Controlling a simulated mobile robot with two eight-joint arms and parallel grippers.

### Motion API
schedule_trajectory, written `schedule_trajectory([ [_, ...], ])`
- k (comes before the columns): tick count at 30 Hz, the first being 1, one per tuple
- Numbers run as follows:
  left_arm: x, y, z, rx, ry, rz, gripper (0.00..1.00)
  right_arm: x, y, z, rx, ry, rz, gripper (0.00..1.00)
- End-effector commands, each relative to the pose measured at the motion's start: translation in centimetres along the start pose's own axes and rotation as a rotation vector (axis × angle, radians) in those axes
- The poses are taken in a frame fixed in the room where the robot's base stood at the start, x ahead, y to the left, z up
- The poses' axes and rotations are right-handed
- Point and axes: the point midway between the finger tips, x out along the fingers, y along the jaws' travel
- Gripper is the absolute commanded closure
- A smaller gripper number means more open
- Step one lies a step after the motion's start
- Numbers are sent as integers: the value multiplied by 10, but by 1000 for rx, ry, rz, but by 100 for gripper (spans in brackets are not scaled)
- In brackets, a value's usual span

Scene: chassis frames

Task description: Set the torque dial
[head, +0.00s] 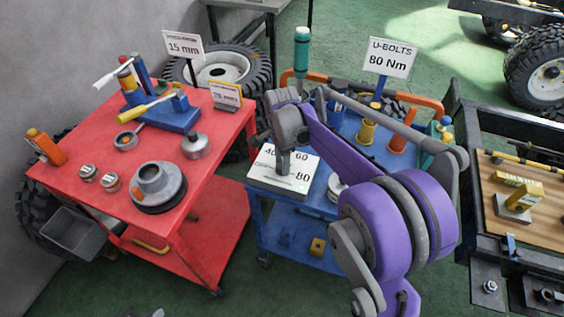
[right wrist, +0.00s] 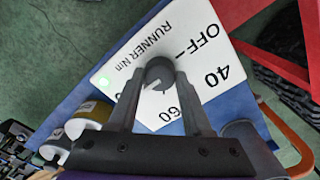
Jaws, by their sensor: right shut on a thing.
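The torque dial is a white plate (head: 268,179) on the blue cart, marked 40, 60 and 80 in the head view. In the right wrist view the plate (right wrist: 190,35) reads OFF, 40, 60 and "RUNNER Nm", with a small green light near its left corner. My right gripper (head: 283,160) is over the plate, pointing down. In the right wrist view its fingers close around the dark grey round knob (right wrist: 159,71). I cannot tell which mark the knob points to. A sign (head: 390,58) reads "U-BOLTS 80 Nm". My left gripper is out of view.
The blue cart (head: 310,203) also holds a green-handled tool (head: 302,45), a yellow piece (head: 366,131) and orange pieces. A red cart (head: 105,200) with parts and a "15 mm" sign (head: 183,45) stands left. A dark frame with a wooden board (head: 490,215) is at right.

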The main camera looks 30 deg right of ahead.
Motion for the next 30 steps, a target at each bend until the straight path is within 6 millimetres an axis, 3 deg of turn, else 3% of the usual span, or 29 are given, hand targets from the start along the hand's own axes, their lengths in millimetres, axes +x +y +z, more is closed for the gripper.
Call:
schedule_trajectory([
  [16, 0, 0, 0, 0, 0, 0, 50, 0, 0, 0, 24, 0, -1, 100],
  [17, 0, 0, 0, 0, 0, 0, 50, 0, 0, 0, 24, 0, -1, 45],
  [21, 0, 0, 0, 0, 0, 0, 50, 0, 0, 0, 23, 0, 0, 21],
  [30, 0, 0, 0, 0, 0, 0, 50, -1, 0, 0, 22, 0, 0, 21],
])
